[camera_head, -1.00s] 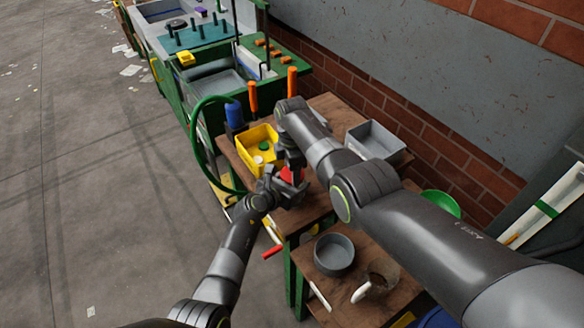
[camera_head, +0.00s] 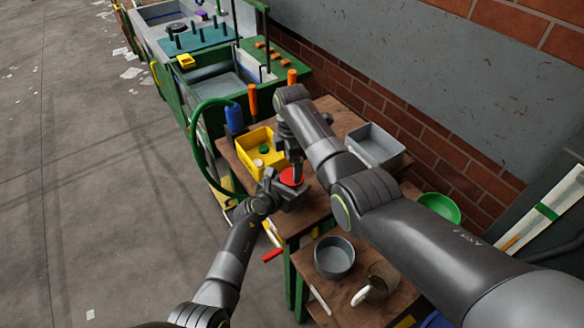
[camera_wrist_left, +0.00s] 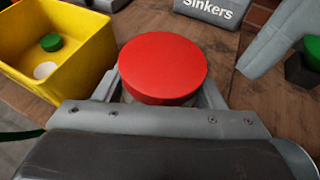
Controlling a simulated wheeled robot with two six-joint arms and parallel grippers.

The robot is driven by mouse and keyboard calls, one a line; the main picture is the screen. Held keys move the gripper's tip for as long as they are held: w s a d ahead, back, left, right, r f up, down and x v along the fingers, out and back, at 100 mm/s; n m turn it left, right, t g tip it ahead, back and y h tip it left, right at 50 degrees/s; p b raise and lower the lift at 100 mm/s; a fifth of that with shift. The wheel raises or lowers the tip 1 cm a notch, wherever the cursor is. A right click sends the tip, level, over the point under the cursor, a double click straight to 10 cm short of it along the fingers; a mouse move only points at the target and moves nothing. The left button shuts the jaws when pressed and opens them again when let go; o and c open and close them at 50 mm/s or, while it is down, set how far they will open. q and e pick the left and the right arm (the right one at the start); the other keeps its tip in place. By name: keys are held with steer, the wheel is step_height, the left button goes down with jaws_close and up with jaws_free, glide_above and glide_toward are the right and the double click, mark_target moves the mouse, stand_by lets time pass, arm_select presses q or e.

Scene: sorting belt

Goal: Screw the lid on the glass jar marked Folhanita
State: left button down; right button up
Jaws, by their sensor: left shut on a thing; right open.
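A red lid (camera_head: 291,177) sits level on top of the jar held at the front edge of the wooden table. It also shows large in the left wrist view (camera_wrist_left: 163,68). Only a sliver of the jar (camera_wrist_left: 128,97) shows under the lid, and its marking is hidden. My left gripper (camera_head: 283,190) is shut around the jar, with its fingers on both sides below the lid. My right gripper (camera_head: 297,160) is open just above and behind the lid. I cannot tell whether its fingertips touch the lid.
A yellow bin (camera_head: 250,148) with a green and a white lid stands left of the jar. A grey bin (camera_head: 376,148) marked Sinkers stands behind at the right. A grey round pan (camera_head: 334,257) and a mug (camera_head: 378,284) stand on the nearer, lower surface.

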steer(key=shift+r, duration=0.25)
steer(key=shift+o, duration=0.3)
steer(key=shift+r, duration=0.1)
step_height(320, 180, up, 3)
steer(key=n, duration=0.3)
steer(key=shift+r, duration=0.15)
steer(key=shift+f, duration=4.05)
steer(key=c, duration=1.1)
